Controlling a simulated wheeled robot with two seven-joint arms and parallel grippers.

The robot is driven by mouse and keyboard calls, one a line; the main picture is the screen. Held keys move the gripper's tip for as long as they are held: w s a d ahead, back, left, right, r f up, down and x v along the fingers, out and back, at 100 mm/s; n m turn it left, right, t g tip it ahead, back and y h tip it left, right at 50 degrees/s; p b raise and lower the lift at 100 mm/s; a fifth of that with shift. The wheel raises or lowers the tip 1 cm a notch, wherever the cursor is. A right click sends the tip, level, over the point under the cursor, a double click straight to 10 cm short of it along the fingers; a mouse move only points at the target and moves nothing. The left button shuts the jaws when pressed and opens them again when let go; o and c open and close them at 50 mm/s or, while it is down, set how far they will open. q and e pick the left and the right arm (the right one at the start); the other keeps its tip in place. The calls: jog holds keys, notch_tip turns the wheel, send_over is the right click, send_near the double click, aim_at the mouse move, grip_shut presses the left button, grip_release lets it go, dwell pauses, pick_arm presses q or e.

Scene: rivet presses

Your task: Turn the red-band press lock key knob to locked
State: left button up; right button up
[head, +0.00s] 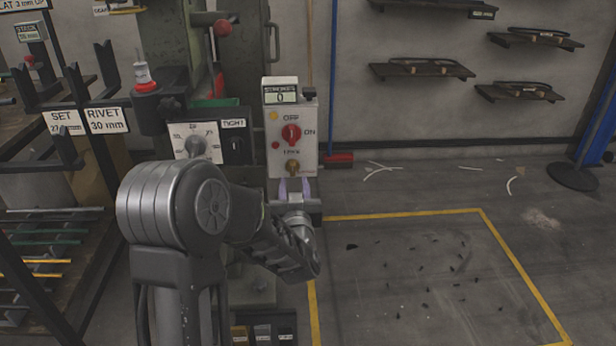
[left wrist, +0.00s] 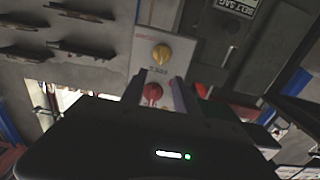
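The lock key knob (head: 292,167) is a small brass knob low on the light grey control box (head: 303,152). It shows as a yellow knob in the left wrist view (left wrist: 161,53); its exact setting is too small to tell. A red OFF/ON switch (head: 291,133) sits above it and shows in the left wrist view (left wrist: 152,93), where the box appears upside down. My left gripper (head: 294,186) is just below and in front of the lock knob, fingers apart and pointing at the box, with nothing seen between them. My right gripper is out of view.
A counter reading 0 (head: 281,96) tops the box. Left of it are a dial panel (head: 195,140), a black knob marked TIGHT (head: 236,145) and a red-ringed cylinder (head: 146,86). A rack (head: 75,150) stands at far left.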

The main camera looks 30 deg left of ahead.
aim_at(293, 166)
pick_arm(q)
jog(key=b+x, duration=0.2)
jog(key=x, duration=0.6)
jog(key=shift+s, duration=0.1)
jog(key=shift+c, duration=0.3)
grip_shut()
dwell(0.3)
